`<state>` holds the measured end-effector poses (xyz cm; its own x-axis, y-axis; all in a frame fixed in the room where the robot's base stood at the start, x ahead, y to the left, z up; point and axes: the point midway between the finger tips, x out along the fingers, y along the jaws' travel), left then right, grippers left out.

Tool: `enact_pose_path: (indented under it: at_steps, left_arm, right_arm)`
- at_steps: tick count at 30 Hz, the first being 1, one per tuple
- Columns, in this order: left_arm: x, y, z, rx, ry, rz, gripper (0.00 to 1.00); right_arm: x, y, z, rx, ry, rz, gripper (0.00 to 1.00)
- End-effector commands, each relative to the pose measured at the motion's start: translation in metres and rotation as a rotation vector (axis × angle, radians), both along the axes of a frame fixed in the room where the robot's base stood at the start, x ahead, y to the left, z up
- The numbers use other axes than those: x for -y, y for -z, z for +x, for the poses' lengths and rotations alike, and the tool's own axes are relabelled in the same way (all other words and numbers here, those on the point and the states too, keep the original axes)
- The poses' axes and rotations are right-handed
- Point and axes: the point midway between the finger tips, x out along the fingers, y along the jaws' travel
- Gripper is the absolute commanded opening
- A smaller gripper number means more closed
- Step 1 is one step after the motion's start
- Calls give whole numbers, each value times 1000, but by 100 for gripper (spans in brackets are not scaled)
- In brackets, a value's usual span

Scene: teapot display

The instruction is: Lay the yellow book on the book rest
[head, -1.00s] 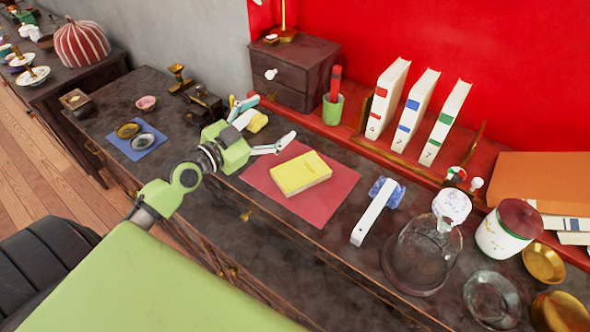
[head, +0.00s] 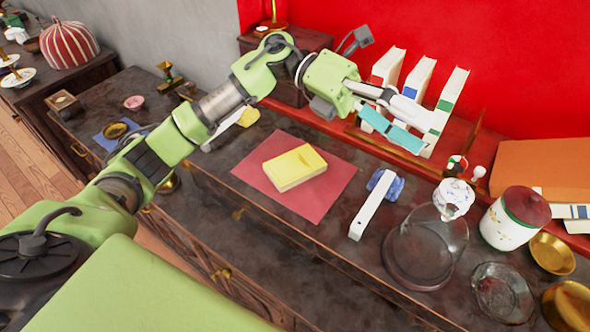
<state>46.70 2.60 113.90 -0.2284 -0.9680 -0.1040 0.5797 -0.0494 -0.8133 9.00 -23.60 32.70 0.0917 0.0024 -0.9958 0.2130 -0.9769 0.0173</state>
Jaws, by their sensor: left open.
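The yellow book (head: 296,171) lies flat on a dark red mat (head: 330,197) on the dark desk. I cannot tell for sure which thing is the book rest; the mat under the book is one flat candidate. My left gripper (head: 412,128) is open, with pale fingers and teal pads. It is up and to the right of the yellow book, in front of the white books (head: 448,98), and hides part of them. I see nothing held in it. My right gripper is not in view.
A white bar (head: 372,205) on a blue block lies right of the mat. A glass dome (head: 425,250), a lidded jar (head: 512,220) and brass bowls (head: 550,254) crowd the right. The desk front is clear.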

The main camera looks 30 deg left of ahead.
Motion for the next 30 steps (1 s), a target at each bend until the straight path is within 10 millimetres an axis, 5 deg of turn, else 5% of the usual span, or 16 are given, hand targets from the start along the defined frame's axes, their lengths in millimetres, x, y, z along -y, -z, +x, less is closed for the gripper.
enact_pose_path:
  at_steps: [4,7,12,16,22,30]
  left_arm:
    - [-27,72,13,102,37,442,81]
    - [-71,107,33,137,5,752,81]
    - [-157,125,66,140,-121,1192,81]
    - [-202,118,78,121,-212,1388,81]
    - [-224,123,81,104,-258,1476,81]
    - [-223,175,80,105,-253,1472,81]
  right_arm:
    - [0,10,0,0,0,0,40]
    - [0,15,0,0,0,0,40]
    - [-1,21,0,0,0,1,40]
    - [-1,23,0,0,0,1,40]
    - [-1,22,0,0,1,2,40]
    - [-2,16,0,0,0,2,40]
